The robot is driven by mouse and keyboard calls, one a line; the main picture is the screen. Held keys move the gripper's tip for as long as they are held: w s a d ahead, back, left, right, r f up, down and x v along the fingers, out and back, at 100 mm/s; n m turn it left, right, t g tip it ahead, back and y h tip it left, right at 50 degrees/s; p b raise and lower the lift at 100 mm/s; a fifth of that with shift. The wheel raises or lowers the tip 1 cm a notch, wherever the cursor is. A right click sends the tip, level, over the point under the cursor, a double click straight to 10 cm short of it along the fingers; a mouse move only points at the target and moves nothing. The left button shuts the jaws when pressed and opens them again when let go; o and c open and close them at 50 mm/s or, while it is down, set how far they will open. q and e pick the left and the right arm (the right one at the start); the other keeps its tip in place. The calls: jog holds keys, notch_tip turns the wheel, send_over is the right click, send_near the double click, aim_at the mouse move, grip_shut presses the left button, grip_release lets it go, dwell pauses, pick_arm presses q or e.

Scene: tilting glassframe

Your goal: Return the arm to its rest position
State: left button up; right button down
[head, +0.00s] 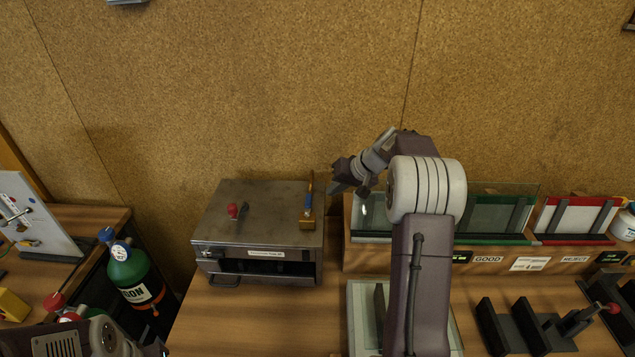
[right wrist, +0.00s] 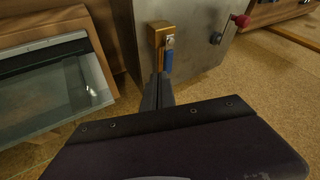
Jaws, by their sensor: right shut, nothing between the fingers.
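My right arm rises through the middle of the head view and bends left at the top. My right gripper (head: 338,184) is shut and empty, in the air close to the right edge of the metal box (head: 265,205).
A wooden rack with glass panes (head: 500,216), marked GOOD and REJECT, stands right of the box. A pane (head: 362,315) lies partly behind my right arm. Black holders (head: 540,325) stand at the lower right. A green gas cylinder (head: 130,272) stands left. The cork wall (head: 250,90) is behind.

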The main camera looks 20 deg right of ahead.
jog(key=shift+w+f, duration=0.1)
jog(key=s+a+f+n+g+b, duration=0.1)
jog(key=s+a+n+b, duration=0.15)
jog(key=a, duration=0.55)
jog(key=s+a+f+n+g+b, duration=0.15)
jog(key=s+a, duration=0.25)
jog(key=a, duration=0.4)
jog(key=s+f+g+h, duration=0.1)
jog(key=s+f, duration=0.5)
jog(key=s, duration=0.4)
jog(key=s+f+g+h, duration=0.2)
jog(key=s+f, duration=0.5)
jog(key=s, duration=0.3)
jog(key=shift+b, duration=0.4)
